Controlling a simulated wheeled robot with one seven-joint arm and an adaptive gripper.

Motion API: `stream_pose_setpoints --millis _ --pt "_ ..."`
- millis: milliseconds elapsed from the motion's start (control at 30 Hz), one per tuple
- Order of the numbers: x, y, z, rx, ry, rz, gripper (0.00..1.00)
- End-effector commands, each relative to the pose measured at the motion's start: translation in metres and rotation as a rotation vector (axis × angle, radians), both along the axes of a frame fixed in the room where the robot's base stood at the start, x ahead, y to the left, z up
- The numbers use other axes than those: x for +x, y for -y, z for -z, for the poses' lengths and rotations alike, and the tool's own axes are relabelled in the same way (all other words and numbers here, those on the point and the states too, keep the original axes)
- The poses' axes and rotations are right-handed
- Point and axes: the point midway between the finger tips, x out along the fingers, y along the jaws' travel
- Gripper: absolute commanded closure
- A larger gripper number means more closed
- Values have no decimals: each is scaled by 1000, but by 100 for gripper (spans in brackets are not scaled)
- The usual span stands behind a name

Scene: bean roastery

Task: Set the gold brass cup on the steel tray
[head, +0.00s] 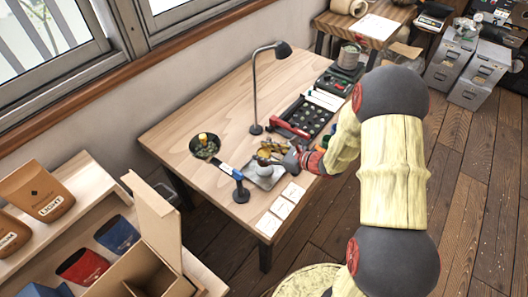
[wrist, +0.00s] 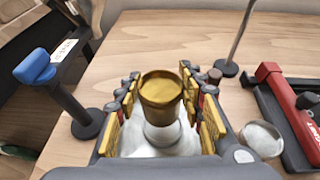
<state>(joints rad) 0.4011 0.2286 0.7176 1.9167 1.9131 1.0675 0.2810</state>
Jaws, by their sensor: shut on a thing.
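The gold brass cup (wrist: 160,98) stands upright between the fingers of my gripper (wrist: 165,103) in the wrist view. My gripper is shut on it. A shiny pale metal shape lies directly below the cup. The steel tray (wrist: 188,147) shows beneath the cup and between the fingers; I cannot tell whether the cup touches it. In the head view the tray (head: 265,181) lies near the table's front edge, with my gripper (head: 270,153) over its back part. The cup is too small and crowded by the fingers to make out there.
A blue-topped dark stand (head: 240,185) is close left of the tray. White cards (head: 282,202) lie in front. A dark organizer tray (head: 306,117), a red-handled tool (head: 290,130) and a lamp (head: 256,128) stand behind. A dark bowl (head: 204,148) sits left. The table's back left is clear.

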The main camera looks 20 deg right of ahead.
Motion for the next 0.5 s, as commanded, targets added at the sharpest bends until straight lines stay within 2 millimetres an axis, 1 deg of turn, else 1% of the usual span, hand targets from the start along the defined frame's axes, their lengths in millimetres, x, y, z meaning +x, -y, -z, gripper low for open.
stream_pose_setpoints --millis 33,300,500 --pt "0 0 8 0 0 0 89" --pt "0 0 35 1 -1 2 89" --pt "0 0 43 0 0 1 89"
